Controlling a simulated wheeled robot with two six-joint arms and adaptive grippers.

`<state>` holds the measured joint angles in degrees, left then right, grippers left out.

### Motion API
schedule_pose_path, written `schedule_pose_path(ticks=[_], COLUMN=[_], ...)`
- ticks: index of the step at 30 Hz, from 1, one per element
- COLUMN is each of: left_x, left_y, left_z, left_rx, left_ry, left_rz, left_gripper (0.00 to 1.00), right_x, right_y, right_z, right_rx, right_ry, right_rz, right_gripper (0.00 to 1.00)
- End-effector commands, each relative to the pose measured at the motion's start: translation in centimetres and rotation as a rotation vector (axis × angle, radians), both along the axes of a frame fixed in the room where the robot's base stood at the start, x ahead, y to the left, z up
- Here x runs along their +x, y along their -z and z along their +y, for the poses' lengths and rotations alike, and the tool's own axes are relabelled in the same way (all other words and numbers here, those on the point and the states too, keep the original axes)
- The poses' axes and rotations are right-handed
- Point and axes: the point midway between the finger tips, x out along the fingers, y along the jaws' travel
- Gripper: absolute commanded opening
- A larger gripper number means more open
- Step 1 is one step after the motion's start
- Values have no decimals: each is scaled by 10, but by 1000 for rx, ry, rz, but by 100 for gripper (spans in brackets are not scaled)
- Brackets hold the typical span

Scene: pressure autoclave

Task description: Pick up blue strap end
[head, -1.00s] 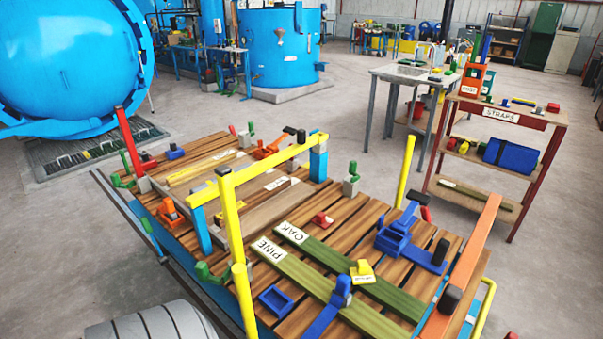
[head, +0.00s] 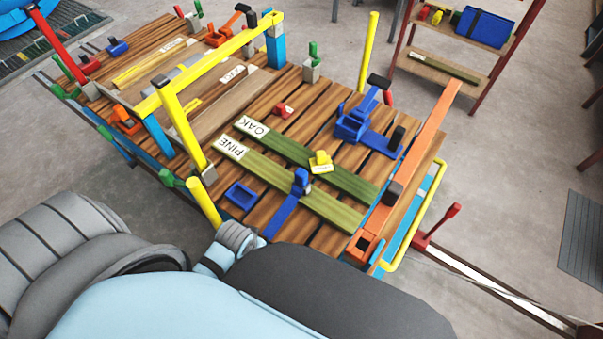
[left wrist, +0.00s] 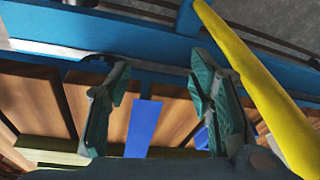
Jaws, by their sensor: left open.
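The blue strap (head: 281,216) lies on the wooden slatted deck (head: 330,237). It runs from a blue buckle (head: 301,182) at the green PINE board (head: 285,185) toward the deck's near edge. In the left wrist view the flat blue strap end (left wrist: 143,124) shows between the two fingers of my left gripper (left wrist: 160,78), which is open and empty. The fingers are apart from the strap on both sides. In the head view my arm fills the bottom, and the left fingertips cannot be made out. My right gripper is not in view.
A yellow rail (head: 203,203) stands close to the strap; a yellow bar (left wrist: 262,95) runs just right of my left gripper. A blue square frame (head: 241,195) lies left of the strap. The blue deck edge (left wrist: 150,45) crosses the wrist view.

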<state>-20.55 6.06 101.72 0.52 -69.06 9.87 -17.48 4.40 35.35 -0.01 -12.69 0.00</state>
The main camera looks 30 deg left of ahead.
Motion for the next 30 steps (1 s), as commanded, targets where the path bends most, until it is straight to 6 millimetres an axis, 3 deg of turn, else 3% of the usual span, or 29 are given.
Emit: schedule_pose_path(ticks=[1,9,15,18,21,30], left_x=[26,139,203,220,224,224], left_y=[-37,-108,-187,-220,-220,-144], left_z=[-3,-17,-32,-38,-40,-39], left_rx=[-19,-150,-204,-210,-208,-208], left_ry=[-74,-684,-1098,-1243,-1301,-1301], left_rz=[-21,45,102,122,133,133], left_gripper=[48,48,48,48,48,48], right_x=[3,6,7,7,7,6], right_y=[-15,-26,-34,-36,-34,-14], right_z=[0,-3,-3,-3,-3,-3], right_rx=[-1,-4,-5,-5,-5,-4], right_ry=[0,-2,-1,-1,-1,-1], right_rz=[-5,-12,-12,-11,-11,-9], right_gripper=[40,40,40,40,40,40])
